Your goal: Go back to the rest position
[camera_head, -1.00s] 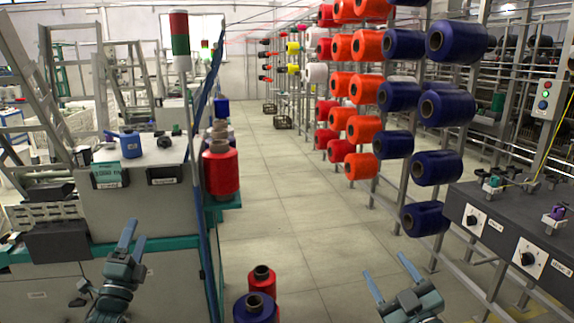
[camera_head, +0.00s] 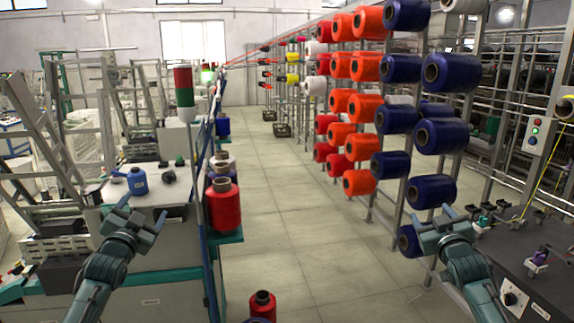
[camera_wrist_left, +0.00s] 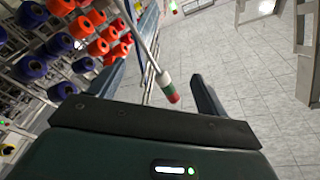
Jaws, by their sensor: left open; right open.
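My left gripper (camera_head: 139,219) is open and empty, raised in front of the grey machine on the left in the head view. In the left wrist view its two fingers (camera_wrist_left: 178,92) stand apart with nothing between them that I hold. My right gripper (camera_head: 446,217) is open and empty, raised in front of the blue bobbins near the black-topped unit on the right. Both forearms come up from the bottom of the head view.
A rack of orange, red and blue bobbins (camera_head: 364,65) stands right of the aisle (camera_head: 280,215). A red bobbin (camera_head: 223,203) stands on a teal ledge, and another red bobbin (camera_head: 262,305) is at the bottom. The black-topped unit (camera_head: 520,260) is at right.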

